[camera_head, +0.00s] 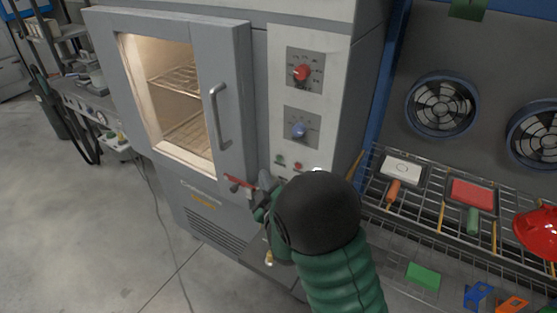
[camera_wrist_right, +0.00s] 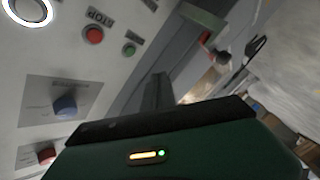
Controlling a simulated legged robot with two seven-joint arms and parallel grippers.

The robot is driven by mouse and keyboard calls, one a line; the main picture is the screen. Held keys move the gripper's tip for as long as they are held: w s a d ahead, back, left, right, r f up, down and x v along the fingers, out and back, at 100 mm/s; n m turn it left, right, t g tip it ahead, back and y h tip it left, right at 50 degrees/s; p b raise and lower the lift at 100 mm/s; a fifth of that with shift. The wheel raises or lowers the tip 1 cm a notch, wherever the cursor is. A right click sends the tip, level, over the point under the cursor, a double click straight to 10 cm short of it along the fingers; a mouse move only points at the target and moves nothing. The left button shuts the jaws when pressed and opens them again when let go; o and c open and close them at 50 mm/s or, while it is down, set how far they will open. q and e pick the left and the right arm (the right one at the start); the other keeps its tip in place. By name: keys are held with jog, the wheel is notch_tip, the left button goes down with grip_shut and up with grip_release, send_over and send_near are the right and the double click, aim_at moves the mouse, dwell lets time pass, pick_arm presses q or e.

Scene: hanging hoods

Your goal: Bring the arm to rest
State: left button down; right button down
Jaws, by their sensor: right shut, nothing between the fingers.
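My right arm (camera_head: 338,265), with a green sleeve and a black rounded joint, comes in from the bottom. Its gripper (camera_head: 262,190) is shut and empty, in front of the grey oven (camera_head: 310,145) near the lower right corner of the oven door (camera_head: 232,75). The wrist view shows its dark fingers (camera_wrist_right: 157,92) beside the control panel, with red and green buttons to their left. I cannot tell whether the gripper touches the oven. My left gripper is not in view.
A red knob (camera_head: 301,72) and a blue knob (camera_head: 299,130) sit on the panel. A wire rack (camera_head: 430,206) with tools and a red helmet (camera_head: 540,232) stands right of my arm, below two round fans (camera_head: 441,104). The floor (camera_head: 70,220) at left is open.

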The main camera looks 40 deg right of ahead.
dwell(0.4)
jog(key=s+a+f+m+g+y+p, duration=0.35)
jog(key=s+a+f+g, duration=0.2)
jog(key=a, duration=0.25)
jog(key=s+a+f+m+g+y, duration=0.1)
jog(key=s+a+g, duration=0.2)
jog(key=s, duration=0.5)
jog(key=s+a+f+m+g+y, duration=0.1)
jog(key=s+a+g, duration=0.3)
jog(key=s, duration=0.5)
jog(key=shift+f+g+y+p, duration=0.35)
jog(key=shift+g+y+p, duration=0.1)
